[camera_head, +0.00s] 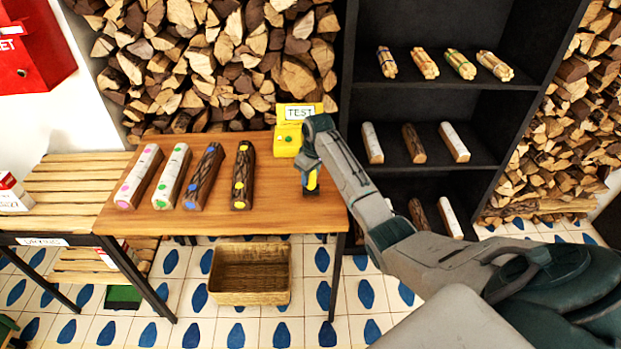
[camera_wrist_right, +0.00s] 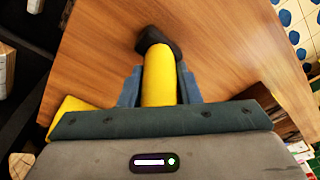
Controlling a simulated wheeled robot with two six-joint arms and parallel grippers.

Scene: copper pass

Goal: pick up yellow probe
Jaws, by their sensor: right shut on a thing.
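The yellow probe (camera_wrist_right: 158,75) has a yellow body and a dark end. In the right wrist view it lies between the two fingers of my right gripper (camera_wrist_right: 160,88), which is shut on it. In the head view the right gripper (camera_head: 311,188) points down at the right end of the wooden table, with a bit of the yellow probe (camera_head: 312,180) showing at its fingers. I cannot tell whether the probe touches the table top. My left gripper is not in view.
The yellow TEST box (camera_head: 288,139) stands behind the gripper on the table (camera_head: 270,205). Several logs with coloured dots, such as the dark yellow-dotted one (camera_head: 243,175), lie to the left. A black shelf (camera_head: 430,100) stands behind right.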

